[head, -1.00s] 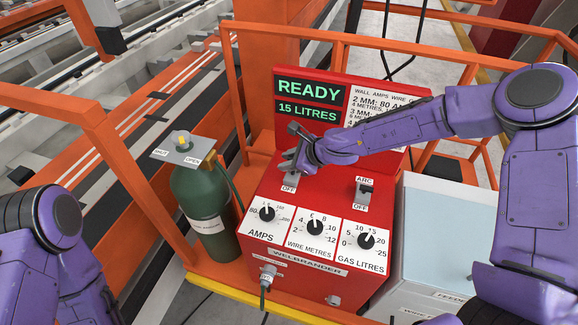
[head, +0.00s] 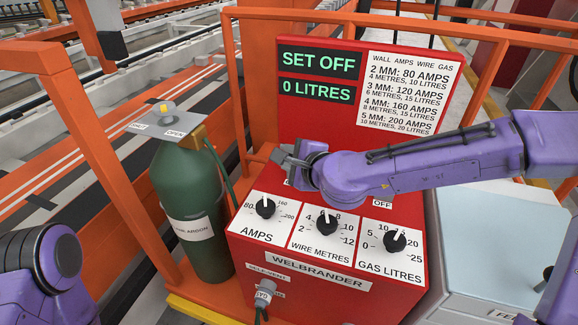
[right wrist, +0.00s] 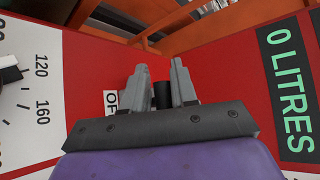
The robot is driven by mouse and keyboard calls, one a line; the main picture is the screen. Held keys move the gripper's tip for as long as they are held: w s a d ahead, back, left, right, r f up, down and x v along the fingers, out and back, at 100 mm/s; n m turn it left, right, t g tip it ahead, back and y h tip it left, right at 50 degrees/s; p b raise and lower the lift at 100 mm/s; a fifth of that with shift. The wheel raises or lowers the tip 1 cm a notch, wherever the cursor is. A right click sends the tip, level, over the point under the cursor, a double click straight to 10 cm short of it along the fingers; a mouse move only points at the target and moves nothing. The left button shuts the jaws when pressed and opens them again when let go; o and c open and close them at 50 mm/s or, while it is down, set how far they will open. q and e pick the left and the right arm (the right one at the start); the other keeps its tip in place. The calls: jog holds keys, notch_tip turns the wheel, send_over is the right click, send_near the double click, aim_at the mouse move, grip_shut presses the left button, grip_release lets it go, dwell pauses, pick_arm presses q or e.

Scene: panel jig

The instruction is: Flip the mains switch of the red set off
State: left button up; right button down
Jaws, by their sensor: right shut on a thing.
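The red set (head: 340,296) is labelled WELBRANDER and stands in front of me. Its upper display (head: 318,62) reads SET OFF and its lower display (head: 317,90) reads 0 LITRES. My right gripper (head: 284,158) reaches across the set's top and covers the mains switch in the head view. In the right wrist view the gripper (right wrist: 163,88) is shut on the black mains switch (right wrist: 161,95), beside a partly hidden OFF label (right wrist: 110,102). My left arm shows at the lower left, but its gripper is out of view.
Three dials, AMPS (head: 265,207), WIRE METRES (head: 327,222) and GAS LITRES (head: 395,240), line the set's front. A green gas cylinder (head: 188,202) stands at its left. A pale cabinet (head: 490,230) is at the right. Orange rails (head: 105,165) surround the area.

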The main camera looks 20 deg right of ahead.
jog(key=shift+f+t, duration=0.15)
jog(key=shift+t, duration=0.15)
jog(key=shift+d, duration=0.1)
jog(key=c, duration=1)
grip_release()
jog(key=shift+o, duration=0.2)
jog(key=shift+f, duration=0.1)
